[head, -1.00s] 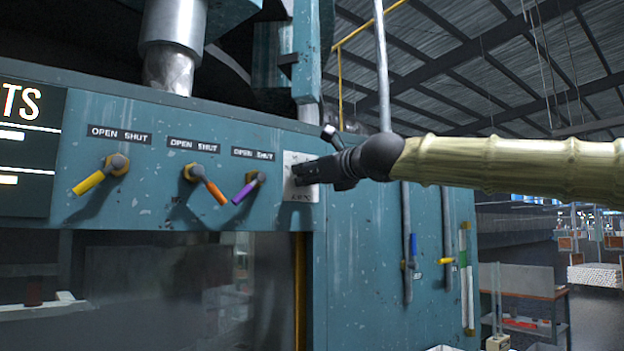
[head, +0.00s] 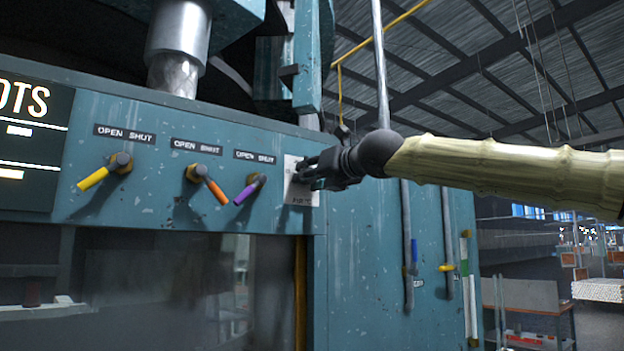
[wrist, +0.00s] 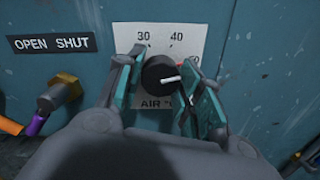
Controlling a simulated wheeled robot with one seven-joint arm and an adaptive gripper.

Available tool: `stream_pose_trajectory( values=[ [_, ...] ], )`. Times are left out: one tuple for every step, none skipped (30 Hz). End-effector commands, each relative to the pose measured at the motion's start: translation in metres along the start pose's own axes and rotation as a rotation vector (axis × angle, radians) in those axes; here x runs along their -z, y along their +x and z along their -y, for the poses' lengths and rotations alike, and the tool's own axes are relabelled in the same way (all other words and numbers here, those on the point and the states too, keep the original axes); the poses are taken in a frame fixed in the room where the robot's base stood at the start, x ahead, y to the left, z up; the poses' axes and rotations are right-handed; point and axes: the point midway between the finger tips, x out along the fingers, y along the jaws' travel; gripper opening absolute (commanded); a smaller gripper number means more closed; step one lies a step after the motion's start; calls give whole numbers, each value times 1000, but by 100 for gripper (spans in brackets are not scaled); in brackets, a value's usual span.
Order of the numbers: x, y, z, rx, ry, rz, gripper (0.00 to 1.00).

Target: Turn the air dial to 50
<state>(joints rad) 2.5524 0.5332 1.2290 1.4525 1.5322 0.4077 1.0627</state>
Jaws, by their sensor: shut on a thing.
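The air dial is a black round knob (wrist: 159,73) on a white scale plate (wrist: 185,38), seen close up in the wrist view. The scale shows 30 and 40 along the top; a number at the right is partly hidden by a finger. The knob's white pointer line points right and slightly up, below the 40 and toward that number. My gripper (wrist: 162,88) is shut on the knob, one finger on each side. In the head view my gripper (head: 303,174) reaches the plate (head: 291,192) from the right and hides the knob.
Yellow (head: 96,178), orange (head: 214,190) and purple (head: 246,193) levers, each under an OPEN SHUT label, sit left of the dial on the blue panel (head: 75,130). The purple lever is nearest my gripper. Vertical pipes with blue and yellow handles stand to the right.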

Motion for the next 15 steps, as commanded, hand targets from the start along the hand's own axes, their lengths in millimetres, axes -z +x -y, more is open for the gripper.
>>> stream_pose_trajectory(
  values=[
    [-3, -1, 1, 2, 5, 4, 12],
    [-3, -1, 1, 2, 6, 4, 12],
    [-3, -1, 1, 2, 7, 4, 12],
    [-3, -1, 1, 2, 7, 4, 12],
    [-3, -1, 1, 2, 8, 4, 12],
    [-3, -1, 1, 2, 8, 4, 12],
    [-3, -1, 1, 2, 7, 4, 12],
    [-3, -1, 1, 2, 7, 4, 12],
    [-3, -1, 1, 1, 7, 4, 12],
    [-3, -1, 1, 1, 7, 4, 12],
    [-3, -1, 1, 1, 7, 4, 12],
    [-3, -1, 1, 1, 7, 4, 12],
    [-3, -1, 1, 1, 7, 4, 42],
    [-3, -1, 1, 1, 7, 4, 47],
    [-3, -1, 1, 1, 7, 3, 54]
  ],
)
